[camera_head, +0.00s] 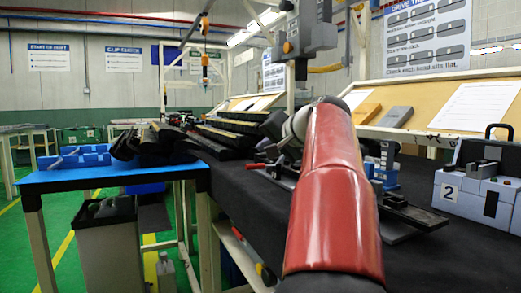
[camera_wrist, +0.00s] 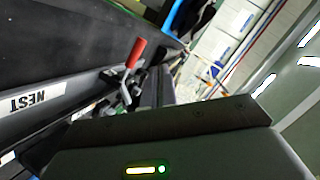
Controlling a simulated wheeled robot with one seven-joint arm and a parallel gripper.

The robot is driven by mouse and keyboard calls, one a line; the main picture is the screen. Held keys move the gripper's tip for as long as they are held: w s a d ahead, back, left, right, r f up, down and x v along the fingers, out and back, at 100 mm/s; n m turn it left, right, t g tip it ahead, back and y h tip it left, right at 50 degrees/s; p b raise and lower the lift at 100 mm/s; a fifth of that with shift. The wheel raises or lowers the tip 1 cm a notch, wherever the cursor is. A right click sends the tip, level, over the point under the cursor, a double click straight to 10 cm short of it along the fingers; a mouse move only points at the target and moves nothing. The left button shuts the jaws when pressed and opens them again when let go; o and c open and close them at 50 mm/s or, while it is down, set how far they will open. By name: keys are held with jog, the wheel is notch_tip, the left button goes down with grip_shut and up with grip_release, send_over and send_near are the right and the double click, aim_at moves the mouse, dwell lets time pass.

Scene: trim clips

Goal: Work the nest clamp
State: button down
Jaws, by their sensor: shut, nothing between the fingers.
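The nest clamp shows in the wrist view as a red-gripped handle (camera_wrist: 136,52) on a metal lever. It stands tilted in the picture, beside a dark fixture with a white NEST label (camera_wrist: 26,103). My gripper (camera_wrist: 160,125) fills the bottom of the wrist view as a dark grey body with a green light. It is shut and empty, with the handle apart from it in the picture; any contact at the hidden tips cannot be told. In the head view my red arm covers the gripper and much of the clamp; a small red handle end (camera_head: 252,166) shows left of it.
The dark bench top (camera_head: 440,262) carries black trim parts (camera_head: 225,137) at the back left, a blue stand (camera_head: 386,165) right of my arm, and a grey fixture marked 2 (camera_head: 475,195) at the right. A blue table (camera_head: 110,178) stands left, with a grey bin (camera_head: 108,245) below.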

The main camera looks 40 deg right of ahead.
aim_at(253, 165)
jog(key=s+r+n+g+h+p, duration=0.1)
jog(key=s+r+n+g+p, duration=0.15)
jog(key=r+n, duration=0.4)
jog(key=shift+n+h, duration=0.3)
jog(key=shift+n, duration=0.45)
jog(key=shift+w+d+f+b, duration=0.3)
jog(key=shift+w+f+b, duration=0.15)
jog(key=shift+w+f, duration=1)
jog(key=shift+w+d+f+b, duration=0.25)
jog(key=shift+w+f+b, duration=0.2)
jog(key=shift+w+f, duration=1.05)
jog(key=shift+w+d+f+b, duration=0.4)
jog(key=shift+w+f, duration=0.45)
jog(key=shift+f, duration=1.2)
jog(key=shift+a+f, duration=0.1)
jog(key=shift+a, duration=0.05)
jog(key=shift+a+f+n+h+b, duration=0.35)
jog(key=shift+f+n+h+b, duration=0.15)
jog(key=shift+f+b, duration=0.4)
jog(key=shift+w+a+f+n+g+h+b, duration=0.1)
jog(key=shift+f+n+g+h+b, duration=0.35)
jog(key=shift+b, duration=0.4)
jog(key=shift+f+h, duration=0.15)
jog(key=shift+h, duration=0.1)
